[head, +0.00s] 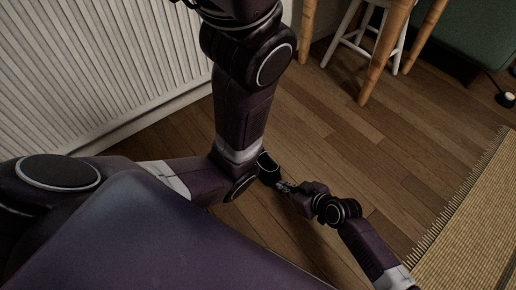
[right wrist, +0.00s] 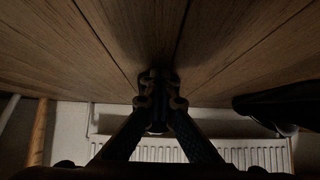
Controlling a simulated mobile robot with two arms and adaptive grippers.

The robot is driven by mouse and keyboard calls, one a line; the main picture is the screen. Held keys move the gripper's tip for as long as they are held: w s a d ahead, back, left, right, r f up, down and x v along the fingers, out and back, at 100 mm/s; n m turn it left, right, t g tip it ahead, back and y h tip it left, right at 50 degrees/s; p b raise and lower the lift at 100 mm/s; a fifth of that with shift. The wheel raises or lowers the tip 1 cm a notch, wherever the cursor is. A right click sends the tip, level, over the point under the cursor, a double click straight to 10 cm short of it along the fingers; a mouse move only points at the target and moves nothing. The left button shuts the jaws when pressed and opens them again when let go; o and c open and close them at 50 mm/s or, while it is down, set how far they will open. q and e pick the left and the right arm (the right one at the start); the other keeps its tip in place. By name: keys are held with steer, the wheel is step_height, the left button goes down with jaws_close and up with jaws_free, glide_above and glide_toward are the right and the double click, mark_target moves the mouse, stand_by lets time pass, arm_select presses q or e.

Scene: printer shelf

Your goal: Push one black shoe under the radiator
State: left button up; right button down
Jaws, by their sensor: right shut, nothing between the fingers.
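A black shoe (head: 268,168) shows partly in the head view on the wooden floor, just past my arm, which hides much of it. My right gripper (head: 283,186) is low over the floor at the shoe's near right side, shut and empty; I cannot tell whether it touches the shoe. In the right wrist view the closed fingers (right wrist: 158,88) are in the middle, with a dark shape behind them that is hard to make out. The white ribbed radiator (head: 105,65) is at the upper left in the head view and along the bottom of the right wrist view (right wrist: 160,152). My left gripper is out of view.
A dark rounded object (right wrist: 275,103) is at the right in the right wrist view; I cannot tell what it is. A white stool (head: 350,40) and wooden legs (head: 378,60) stand at the top. A woven rug (head: 470,235) lies at the right. Bare floor lies between.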

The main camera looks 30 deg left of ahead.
mark_target(276, 180)
steer(key=shift+w+a+r+b, duration=0.1)
steer(key=shift+w+a+b, duration=0.15)
steer(key=shift+a, duration=0.35)
steer(key=shift+w+a+f+b, duration=0.15)
steer(key=shift+a+b, duration=0.1)
steer(key=shift+a, duration=0.4)
steer(key=shift+w+a+r+b, duration=0.15)
steer(key=shift+w+a+b, duration=0.1)
steer(key=shift+a, duration=0.35)
